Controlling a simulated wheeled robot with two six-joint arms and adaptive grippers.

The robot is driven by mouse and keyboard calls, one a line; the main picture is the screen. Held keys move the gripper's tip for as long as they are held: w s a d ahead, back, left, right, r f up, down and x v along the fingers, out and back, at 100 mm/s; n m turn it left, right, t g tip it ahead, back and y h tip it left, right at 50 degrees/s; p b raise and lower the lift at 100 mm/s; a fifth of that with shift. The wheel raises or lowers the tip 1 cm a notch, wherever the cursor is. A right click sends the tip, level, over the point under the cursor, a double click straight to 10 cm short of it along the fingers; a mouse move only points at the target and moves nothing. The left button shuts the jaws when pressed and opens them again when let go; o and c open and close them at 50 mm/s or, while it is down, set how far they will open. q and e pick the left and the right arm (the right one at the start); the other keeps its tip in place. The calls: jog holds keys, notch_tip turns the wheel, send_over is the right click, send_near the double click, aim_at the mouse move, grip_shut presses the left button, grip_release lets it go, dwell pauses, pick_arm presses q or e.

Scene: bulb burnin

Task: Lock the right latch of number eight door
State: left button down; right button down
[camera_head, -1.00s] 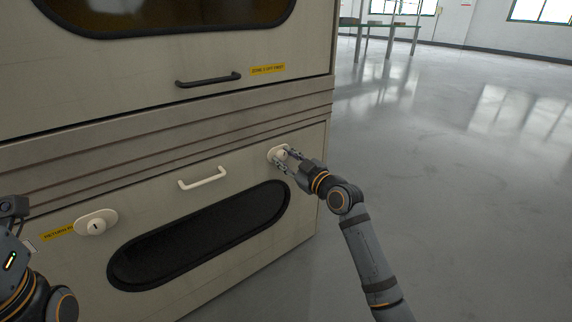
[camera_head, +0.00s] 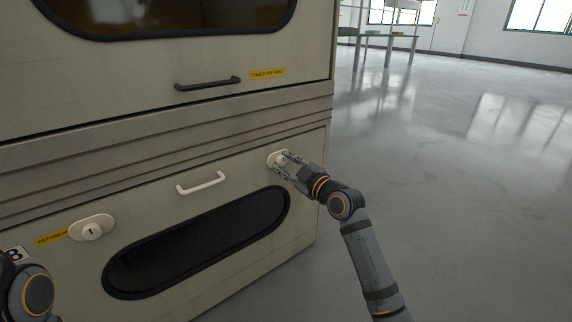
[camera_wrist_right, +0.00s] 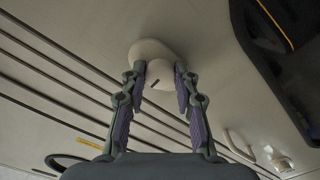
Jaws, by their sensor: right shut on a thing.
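The number eight door (camera_head: 235,250) is the lower beige panel with a white handle (camera_head: 202,183) and a dark oval window. Its number label (camera_head: 15,254) shows at the left edge. The right latch (camera_head: 273,157) is a white oval plate with a round knob at the door's upper right; it also shows in the right wrist view (camera_wrist_right: 148,49). My right gripper (camera_head: 284,163) is at this latch, its fingers on either side of the knob (camera_wrist_right: 160,74), shut on it. The left latch (camera_head: 91,228) is a similar plate with a slotted knob. My left gripper is out of view; only part of my left arm shows.
An upper door with a black handle (camera_head: 208,84) and a yellow label (camera_head: 267,74) is above, past several horizontal ridges. Open grey floor (camera_head: 450,200) lies to the right of the cabinet.

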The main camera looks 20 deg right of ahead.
jog(key=c, duration=1)
grip_release()
jog(key=v, duration=0.7)
jog(key=shift+s, duration=0.2)
